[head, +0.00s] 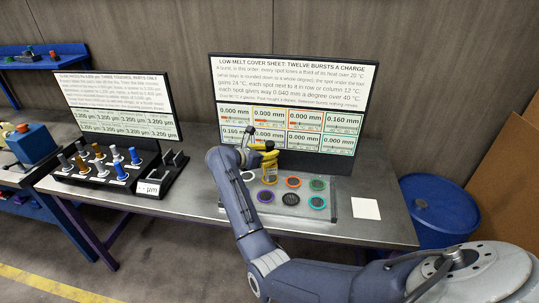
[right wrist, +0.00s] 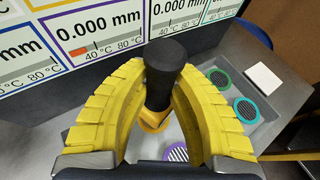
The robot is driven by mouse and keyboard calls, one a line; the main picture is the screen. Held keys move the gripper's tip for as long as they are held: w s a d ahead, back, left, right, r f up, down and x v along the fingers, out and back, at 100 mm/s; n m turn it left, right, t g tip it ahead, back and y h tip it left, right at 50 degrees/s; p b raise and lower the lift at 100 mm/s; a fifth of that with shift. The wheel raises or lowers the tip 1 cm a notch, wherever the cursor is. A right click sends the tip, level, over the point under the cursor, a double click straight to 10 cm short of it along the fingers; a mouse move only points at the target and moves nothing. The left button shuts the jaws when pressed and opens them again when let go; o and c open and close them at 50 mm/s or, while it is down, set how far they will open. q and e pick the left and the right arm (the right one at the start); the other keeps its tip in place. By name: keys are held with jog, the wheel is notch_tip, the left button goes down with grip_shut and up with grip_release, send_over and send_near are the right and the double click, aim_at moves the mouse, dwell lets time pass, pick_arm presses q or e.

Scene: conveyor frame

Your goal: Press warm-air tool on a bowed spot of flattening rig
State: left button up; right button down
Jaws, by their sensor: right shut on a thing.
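The warm-air tool, with a black handle (right wrist: 165,62) and an orange-yellow lower part (right wrist: 155,121), stands between the yellow fingers of my right gripper (right wrist: 160,85). The gripper is shut on it. In the head view the tool (head: 268,166) is over the back left part of the flattening rig (head: 335,212). Whether its lower end touches the rig is hidden. The rig's plate has ringed spots: purple (head: 266,196), orange (head: 293,182), black (head: 290,199), green (head: 317,185) and teal (head: 317,202). My left gripper is not in view.
A display (head: 295,75) behind the rig shows 0.000 mm in several cells and 0.160 mm at top right. A white card (head: 365,208) lies right of the rig. A rack of pegs (head: 100,165) and a second sign (head: 118,98) stand left. A blue drum (head: 438,207) is beyond the table's right end.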

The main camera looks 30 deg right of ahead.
aim_at(268, 143)
jog(key=shift+r, duration=2.3)
